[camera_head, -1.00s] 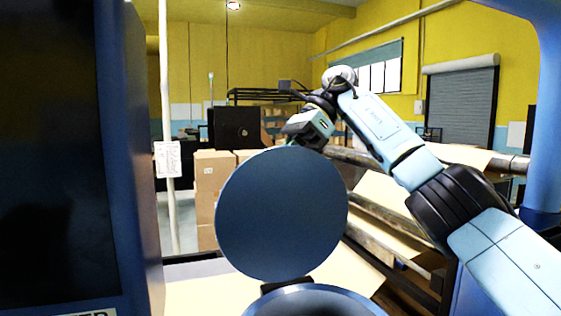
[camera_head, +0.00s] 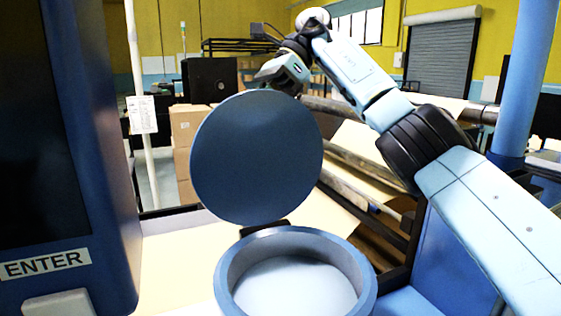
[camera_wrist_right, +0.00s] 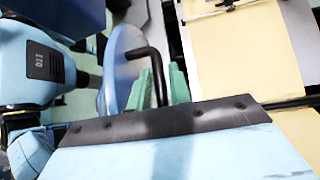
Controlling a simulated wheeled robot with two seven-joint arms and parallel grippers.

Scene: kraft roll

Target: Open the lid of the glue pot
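The glue pot (camera_head: 361,262) stands at the bottom of the head view, a round blue-grey vessel with a pale inside. Its round blue lid (camera_head: 256,158) stands up, tilted back on a dark hinge at the rim, so the mouth is uncovered. In the right wrist view the lid (camera_wrist_right: 122,58) is seen nearly edge-on, with a bent black handle (camera_wrist_right: 154,60). My right gripper's green fingers (camera_wrist_right: 164,86) are close beside this handle; whether they clamp it is unclear. In the head view the lid hides the fingertips. My left gripper is not in view.
A dark blue cabinet with an ENTER label (camera_head: 45,263) stands close at the left. Cardboard boxes (camera_head: 187,125) and a white post (camera_head: 141,115) are behind. Rollers with kraft paper (camera_head: 355,165) lie to the right behind the lid. A blue column (camera_head: 525,85) stands at the right.

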